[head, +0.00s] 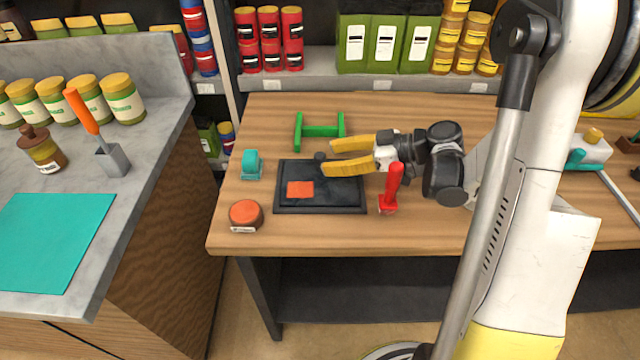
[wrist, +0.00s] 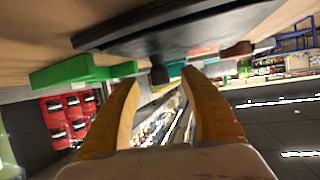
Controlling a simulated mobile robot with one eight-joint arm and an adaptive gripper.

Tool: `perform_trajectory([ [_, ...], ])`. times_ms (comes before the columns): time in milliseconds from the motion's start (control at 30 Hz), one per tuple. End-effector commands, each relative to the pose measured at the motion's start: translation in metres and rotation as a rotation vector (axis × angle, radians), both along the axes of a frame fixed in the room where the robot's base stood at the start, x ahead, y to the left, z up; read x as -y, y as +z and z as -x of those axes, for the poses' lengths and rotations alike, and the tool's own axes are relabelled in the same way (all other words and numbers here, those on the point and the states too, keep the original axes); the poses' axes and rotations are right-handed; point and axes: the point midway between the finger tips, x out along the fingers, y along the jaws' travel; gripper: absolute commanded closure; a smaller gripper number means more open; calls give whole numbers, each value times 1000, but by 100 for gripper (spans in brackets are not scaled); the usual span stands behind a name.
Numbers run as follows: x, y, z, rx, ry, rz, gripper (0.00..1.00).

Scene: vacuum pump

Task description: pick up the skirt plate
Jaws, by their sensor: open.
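I cannot tell for sure which piece is the skirt plate. A flat dark slab (head: 335,202) lies on the wooden table, with a small flat orange square (head: 300,189) on its left part. A short black knob (head: 320,156) stands at its back edge. My gripper (head: 328,157) is open, its two yellow fingers pointing left over the slab's back part, with the knob at the fingertips. In the wrist view, the picture is upside down; the knob (wrist: 158,74) shows between the open fingertips (wrist: 158,76) and the slab (wrist: 180,28) above them. Nothing is visibly held.
A green frame (head: 322,131) lies behind the slab. A teal piece (head: 251,165) and a round orange-red piece (head: 246,214) sit to its left. A red upright-handled tool (head: 392,188) stands close at its right, near my arm.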

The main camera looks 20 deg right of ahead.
Motion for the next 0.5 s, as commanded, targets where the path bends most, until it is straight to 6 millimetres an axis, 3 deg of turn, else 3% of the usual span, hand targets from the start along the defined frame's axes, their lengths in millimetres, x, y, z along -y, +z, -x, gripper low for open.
perform_trajectory([
  [200,-24,-11,-15,-1,2,0,49],
  [467,-25,-10,-16,0,-1,0,49],
  [500,-25,-10,-16,0,-1,0,59],
])
